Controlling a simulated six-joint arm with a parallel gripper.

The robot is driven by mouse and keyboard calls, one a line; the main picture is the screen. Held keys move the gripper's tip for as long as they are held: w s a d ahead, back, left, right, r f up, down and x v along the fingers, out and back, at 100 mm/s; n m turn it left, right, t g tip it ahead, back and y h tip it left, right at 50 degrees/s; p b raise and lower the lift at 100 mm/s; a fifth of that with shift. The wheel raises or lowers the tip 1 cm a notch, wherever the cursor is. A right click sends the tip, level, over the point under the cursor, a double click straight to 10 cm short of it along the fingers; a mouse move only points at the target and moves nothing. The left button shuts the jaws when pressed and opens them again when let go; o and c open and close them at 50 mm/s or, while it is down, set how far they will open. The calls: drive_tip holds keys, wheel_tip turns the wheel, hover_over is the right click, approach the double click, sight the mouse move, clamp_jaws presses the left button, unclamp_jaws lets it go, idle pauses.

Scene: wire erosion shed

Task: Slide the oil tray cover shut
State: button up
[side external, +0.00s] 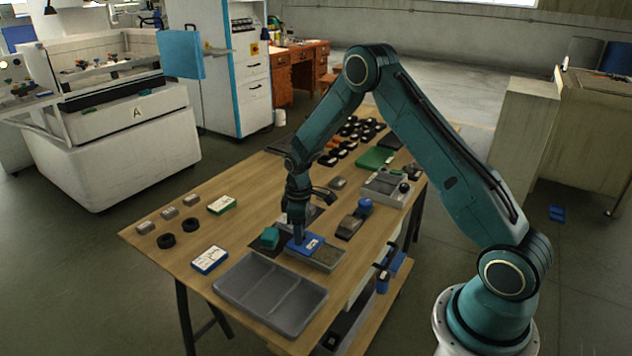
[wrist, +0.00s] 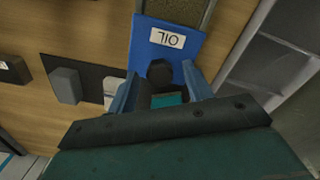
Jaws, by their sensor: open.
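The oil tray (side external: 330,258) is on the wooden table, with its brownish inside showing beside the cover. It also shows at the top of the wrist view (wrist: 182,10). The blue cover (side external: 303,245) lies over part of the tray and bears a white OIL label, upside down in the wrist view (wrist: 195,50). A dark round knob (wrist: 160,72) stands on the cover. My gripper (side external: 298,236) is low over the cover. Its blue fingers are apart, one on each side of the knob in the wrist view (wrist: 160,80). I cannot tell whether they touch it.
A teal block (side external: 270,238) sits just left of the cover. A large grey compartment tray (side external: 270,291) lies at the front.

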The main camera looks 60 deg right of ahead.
clamp_jaws()
drive_tip(key=shift+s, duration=3.6)
unclamp_jaws()
wheel_tip(320, 180, up, 14)
